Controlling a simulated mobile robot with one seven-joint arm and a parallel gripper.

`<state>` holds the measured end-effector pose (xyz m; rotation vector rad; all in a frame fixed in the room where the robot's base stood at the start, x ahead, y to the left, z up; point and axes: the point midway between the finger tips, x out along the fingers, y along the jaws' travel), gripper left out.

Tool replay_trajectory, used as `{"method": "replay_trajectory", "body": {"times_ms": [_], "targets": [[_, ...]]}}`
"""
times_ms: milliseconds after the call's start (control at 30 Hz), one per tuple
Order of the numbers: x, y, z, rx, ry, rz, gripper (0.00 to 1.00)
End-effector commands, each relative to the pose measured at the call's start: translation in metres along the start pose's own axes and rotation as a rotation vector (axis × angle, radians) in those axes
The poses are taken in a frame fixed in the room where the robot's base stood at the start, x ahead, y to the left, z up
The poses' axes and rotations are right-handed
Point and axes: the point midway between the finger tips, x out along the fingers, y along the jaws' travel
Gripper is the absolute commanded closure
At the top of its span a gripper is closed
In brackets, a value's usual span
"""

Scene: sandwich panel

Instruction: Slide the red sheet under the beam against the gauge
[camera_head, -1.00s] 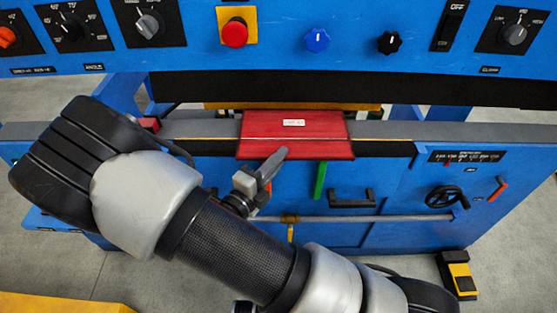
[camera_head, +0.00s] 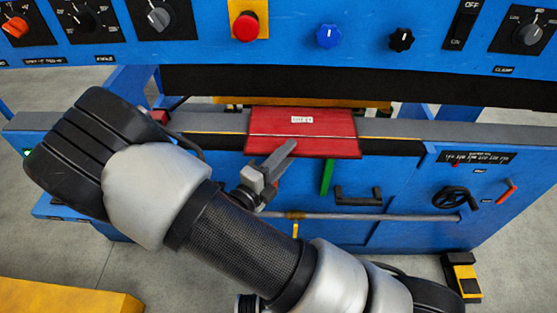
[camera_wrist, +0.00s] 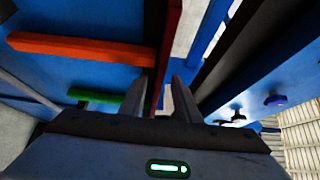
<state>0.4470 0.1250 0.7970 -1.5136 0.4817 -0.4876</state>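The flat red sheet (camera_head: 302,121), with a small white label, lies across the grey bed of the blue machine, its near edge overhanging the front. The wide black beam (camera_head: 350,88) is above and behind it. A yellow bar (camera_head: 232,101) runs behind the sheet, perhaps the gauge; the sheet's far edge appears close to it, but contact cannot be told. My gripper (camera_head: 285,152) is at the sheet's near edge. In the wrist view the sheet shows edge-on (camera_wrist: 168,45) between the two fingers (camera_wrist: 158,95), which look apart with gaps beside it.
Above is the blue control panel with a red button (camera_head: 245,27) and several knobs. Below the sheet are a green bar (camera_head: 327,177), a black handle (camera_head: 358,196) and a handwheel (camera_head: 453,199). A yellow-black pedal (camera_head: 462,275) stands on the floor at right.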

Motion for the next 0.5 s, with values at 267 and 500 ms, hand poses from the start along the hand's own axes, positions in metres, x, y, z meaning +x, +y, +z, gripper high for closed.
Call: {"method": "replay_trajectory", "body": {"times_ms": [267,500], "targets": [[-0.041,-0.002,0.002,0.000,-0.006,0.001,0.71],[-0.101,-0.002,0.001,0.000,-0.006,-0.001,0.71]]}}
